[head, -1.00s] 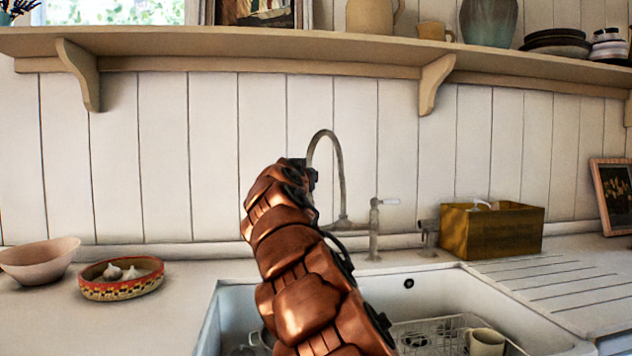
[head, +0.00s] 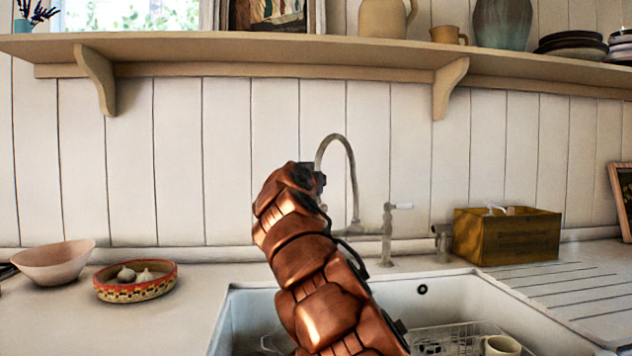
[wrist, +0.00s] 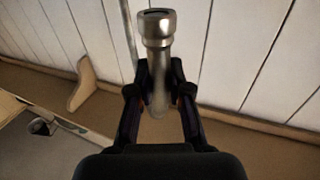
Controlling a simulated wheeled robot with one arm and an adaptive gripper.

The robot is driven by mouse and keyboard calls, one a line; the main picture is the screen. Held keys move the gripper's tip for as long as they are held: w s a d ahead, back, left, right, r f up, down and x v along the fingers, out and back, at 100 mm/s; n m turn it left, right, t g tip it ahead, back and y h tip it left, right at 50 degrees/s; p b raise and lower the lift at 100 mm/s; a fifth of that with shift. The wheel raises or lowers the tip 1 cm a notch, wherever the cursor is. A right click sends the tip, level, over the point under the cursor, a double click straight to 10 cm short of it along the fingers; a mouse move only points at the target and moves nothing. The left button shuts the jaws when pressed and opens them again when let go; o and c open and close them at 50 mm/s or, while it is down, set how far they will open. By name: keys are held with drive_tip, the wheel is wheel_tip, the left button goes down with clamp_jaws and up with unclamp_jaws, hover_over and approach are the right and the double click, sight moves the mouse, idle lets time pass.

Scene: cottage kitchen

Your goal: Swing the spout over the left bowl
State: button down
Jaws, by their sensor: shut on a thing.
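The tap's grey metal spout (head: 352,170) arches up behind the sink in the head view, its outlet end hidden by my gripper. In the wrist view the spout's end (wrist: 157,30) lies between the two dark fingers of my gripper (wrist: 158,95), which is shut on it. My gripper (head: 314,182) is mostly hidden by my copper arm in the head view. The tap's upright post with a white-ended lever (head: 387,235) stands right of the spout. The white sink (head: 245,312) is below; my arm covers much of its left part, and no divider between bowls shows.
A wire rack (head: 450,335) with a cream mug (head: 502,346) is in the sink's right part. A pink bowl (head: 55,262) and a patterned garlic dish (head: 135,282) stand on the left counter. A wooden box (head: 507,236) stands right. A shelf (head: 250,55) runs above.

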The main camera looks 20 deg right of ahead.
drive_tip(key=c, duration=1.1)
unclamp_jaws()
drive_tip(key=shift+o, duration=0.2)
drive_tip(key=shift+s+a, duration=0.1)
drive_tip(key=shift+s+a+r, duration=0.1)
drive_tip(key=shift+s+a, duration=0.2)
drive_tip(key=v, duration=1.1)
drive_tip(key=shift+d, duration=0.1)
